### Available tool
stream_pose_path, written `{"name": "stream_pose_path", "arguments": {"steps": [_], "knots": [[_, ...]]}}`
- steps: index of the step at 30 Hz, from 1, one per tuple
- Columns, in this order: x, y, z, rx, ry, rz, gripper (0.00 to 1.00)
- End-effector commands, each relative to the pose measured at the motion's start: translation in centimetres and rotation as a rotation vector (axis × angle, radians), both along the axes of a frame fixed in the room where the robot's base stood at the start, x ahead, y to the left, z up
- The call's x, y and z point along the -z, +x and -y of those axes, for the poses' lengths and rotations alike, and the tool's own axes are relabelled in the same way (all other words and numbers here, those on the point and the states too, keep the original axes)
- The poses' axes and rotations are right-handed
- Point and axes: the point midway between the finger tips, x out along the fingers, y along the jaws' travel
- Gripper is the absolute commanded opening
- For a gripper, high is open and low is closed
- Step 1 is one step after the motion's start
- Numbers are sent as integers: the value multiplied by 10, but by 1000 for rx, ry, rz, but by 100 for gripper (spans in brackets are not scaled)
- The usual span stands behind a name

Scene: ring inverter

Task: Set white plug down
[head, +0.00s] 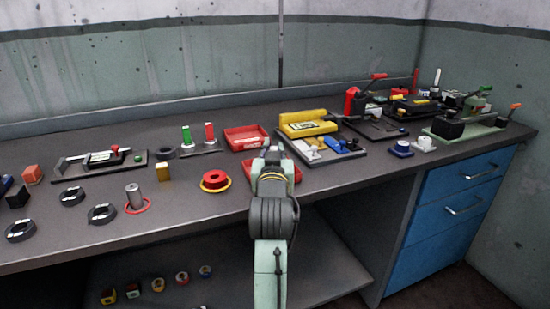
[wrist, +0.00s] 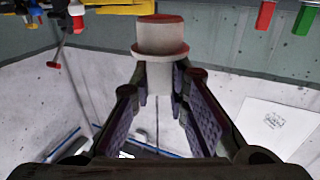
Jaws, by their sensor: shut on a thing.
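The white plug (wrist: 160,50) is a round white piece with a wider collar and a reddish end face. My gripper (wrist: 159,82) is shut on it, with one finger on each side of its narrower part, in the wrist view. The plug's far end points away from the fingers and touches nothing that I can see.
The grey bench (head: 225,205) carries a red tray (head: 246,138), with another red tray (head: 293,170) partly behind my arm. A red round piece in a yellow ring (head: 215,181) lies to the left. A yellow-backed fixture (head: 308,124) stands to the right.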

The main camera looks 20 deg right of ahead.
Motion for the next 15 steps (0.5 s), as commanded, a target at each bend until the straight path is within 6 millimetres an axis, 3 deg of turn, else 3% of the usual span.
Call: {"name": "stream_pose_path", "arguments": {"steps": [4, 10, 15], "knots": [[3, 7, 6, 0, 0, -1, 0], [30, 7, 6, 0, 2, -5, 0], [36, 6, 6, 0, 0, 0, 0]]}}
